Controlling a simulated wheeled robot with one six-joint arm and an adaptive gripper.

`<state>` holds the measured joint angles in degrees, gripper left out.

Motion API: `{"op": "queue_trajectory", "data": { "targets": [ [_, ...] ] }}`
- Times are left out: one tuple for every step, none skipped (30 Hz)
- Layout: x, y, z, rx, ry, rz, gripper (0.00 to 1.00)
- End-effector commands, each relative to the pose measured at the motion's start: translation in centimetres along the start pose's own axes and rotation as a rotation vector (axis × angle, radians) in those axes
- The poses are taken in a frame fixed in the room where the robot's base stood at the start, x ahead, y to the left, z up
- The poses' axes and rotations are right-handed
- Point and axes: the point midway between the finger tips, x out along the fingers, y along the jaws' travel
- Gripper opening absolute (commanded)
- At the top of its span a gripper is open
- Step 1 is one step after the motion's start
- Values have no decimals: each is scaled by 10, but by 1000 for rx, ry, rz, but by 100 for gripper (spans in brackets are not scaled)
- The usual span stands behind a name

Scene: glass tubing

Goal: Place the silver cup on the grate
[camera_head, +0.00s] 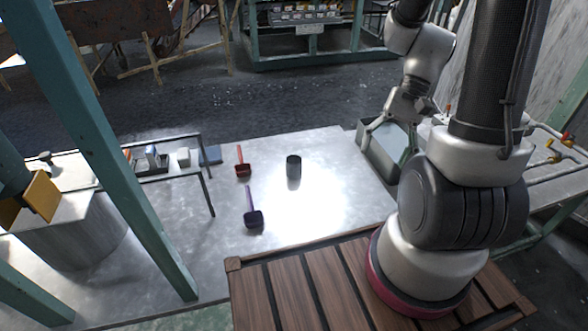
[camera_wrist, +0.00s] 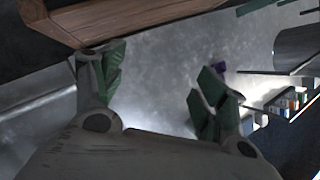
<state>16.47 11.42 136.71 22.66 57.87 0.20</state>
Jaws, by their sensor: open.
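A dark grey metallic cup (camera_head: 293,167) stands upright on the bright metal table, near its middle. It is the only cup-like thing I can make out, and I cannot pick it out in the wrist view. My gripper (camera_head: 390,137) is at the right of the table, apart from the cup and in front of or above a grey metal bin (camera_head: 375,160). In the wrist view my gripper (camera_wrist: 152,90) has its two green-padded fingers wide apart with nothing between them but table surface. I cannot tell for sure which thing is the grate.
A red scoop (camera_head: 242,168) and a purple scoop (camera_head: 253,218) lie left of the cup. A low rack (camera_head: 180,140) with small boxes stands at the left, near a teal post (camera_head: 110,165) and a grey drum (camera_head: 75,240). Bare table surrounds the cup.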

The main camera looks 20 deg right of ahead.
Motion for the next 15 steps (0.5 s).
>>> {"op": "queue_trajectory", "data": {
  "targets": [
    [15,-3,-6,63,-55,-39,73],
    [23,-6,-10,99,-83,-66,73],
    [34,-11,-14,149,-120,-102,73],
    [42,-15,-18,188,-147,-129,73],
    [50,-19,-22,227,-173,-158,73],
    [60,-24,-27,281,-208,-196,73],
    [68,-29,-32,321,-234,-226,73],
    [76,-33,-36,363,-258,-256,73],
    [87,-39,-44,421,-290,-298,73],
    [95,-45,-49,465,-312,-330,73],
    [103,-50,-55,510,-335,-363,73],
    [113,-57,-63,571,-363,-409,73],
    [121,-62,-70,617,-383,-443,73],
    [128,-68,-78,663,-400,-478,73],
    [138,-75,-88,726,-423,-526,73]
  ]
}}
